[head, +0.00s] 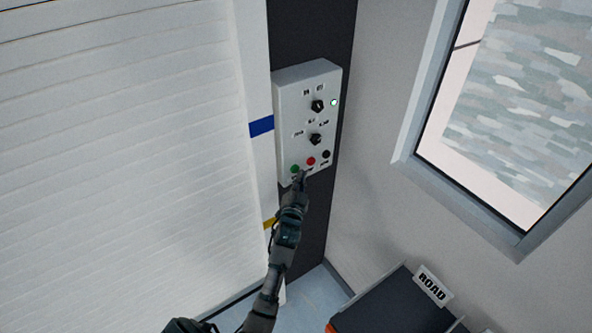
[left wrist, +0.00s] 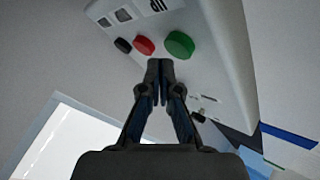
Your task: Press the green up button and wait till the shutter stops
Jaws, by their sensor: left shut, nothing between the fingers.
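A pale control box (head: 290,90) is mounted on a dark wall strip beside the white slatted shutter (head: 120,150). The green button (head: 295,169) is at the box's lower left, with a red button (head: 311,161) and a black button (head: 326,154) to its right. My left gripper (head: 302,174) is shut and empty, its tips just below the green and red buttons. In the left wrist view the shut fingertips (left wrist: 160,64) appear close to the gap between the red button (left wrist: 145,45) and the green button (left wrist: 180,44). I cannot tell whether they touch the box. The right gripper is out of view.
Two black knobs (head: 317,106) and a small white light (head: 334,102) are on the upper box. A window (head: 520,90) is at the right. A dark bin or conveyor (head: 395,305) with a ROAD sign (head: 433,285) stands below it.

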